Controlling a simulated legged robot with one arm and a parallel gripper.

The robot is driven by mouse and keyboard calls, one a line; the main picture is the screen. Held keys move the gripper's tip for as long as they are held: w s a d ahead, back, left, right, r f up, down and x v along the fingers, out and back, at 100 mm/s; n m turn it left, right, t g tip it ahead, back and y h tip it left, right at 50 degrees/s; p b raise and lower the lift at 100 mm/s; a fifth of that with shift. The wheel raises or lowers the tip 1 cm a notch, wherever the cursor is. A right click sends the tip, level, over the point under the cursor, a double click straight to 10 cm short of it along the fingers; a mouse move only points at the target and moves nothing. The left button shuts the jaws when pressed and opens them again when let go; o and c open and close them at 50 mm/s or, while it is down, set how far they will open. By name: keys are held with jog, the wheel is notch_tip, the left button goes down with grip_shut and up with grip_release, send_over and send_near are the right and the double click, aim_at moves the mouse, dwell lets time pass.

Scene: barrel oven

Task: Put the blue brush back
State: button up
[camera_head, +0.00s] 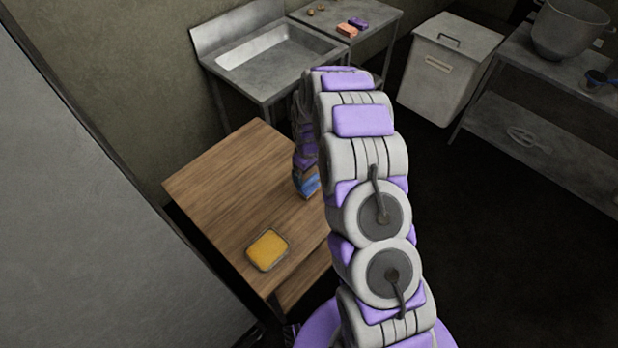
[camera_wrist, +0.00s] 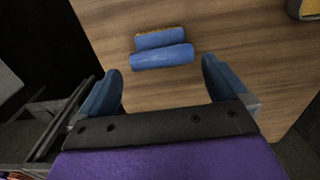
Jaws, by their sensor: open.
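The blue brush (camera_wrist: 162,56) lies on the wooden table (camera_head: 225,180) in the wrist view, with a thin yellowish strip along its far edge. My gripper (camera_wrist: 161,84) is open, with its two blue fingertips spread left and right. The brush lies ahead of and between the fingertips as seen there, and nothing is held. I cannot tell the exact height of the fingers above the table. In the head view my arm reaches over the table's right side; a blue patch shows at its end, and I cannot tell brush from finger there.
A yellow-filled square dish (camera_head: 267,250) sits near the table's front edge. Behind are a metal sink (camera_head: 268,55) and a side table (camera_head: 375,22) with an orange block (camera_head: 347,30) and a purple block (camera_head: 358,23). A grey bin (camera_head: 446,70) and a shelf with a large pot (camera_head: 568,27) stand right.

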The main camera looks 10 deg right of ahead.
aim_at(309, 180)
notch_tip(309, 180, up, 6)
jog(key=shift+a+f+p, duration=0.1)
jog(key=shift+f+p, duration=0.15)
jog(key=shift+p, duration=0.05)
jog(key=s+r+m, duration=0.3)
jog(key=s+r, duration=1.4)
jog(key=r, duration=0.2)
jog(key=s+r+m+g, duration=0.1)
jog(key=s+r+m, duration=0.1)
jog(key=s, duration=1)
jog(key=s+r+m, duration=0.1)
jog(key=s+r, duration=0.3)
jog(key=s, duration=0.8)
jog(key=shift+s+r+m+g, duration=0.15)
jog(key=shift+r+m+g, duration=0.05)
jog(key=shift+m+g, duration=0.2)
jog(key=shift+f+b, duration=0.6)
jog(key=shift+f, duration=0.1)
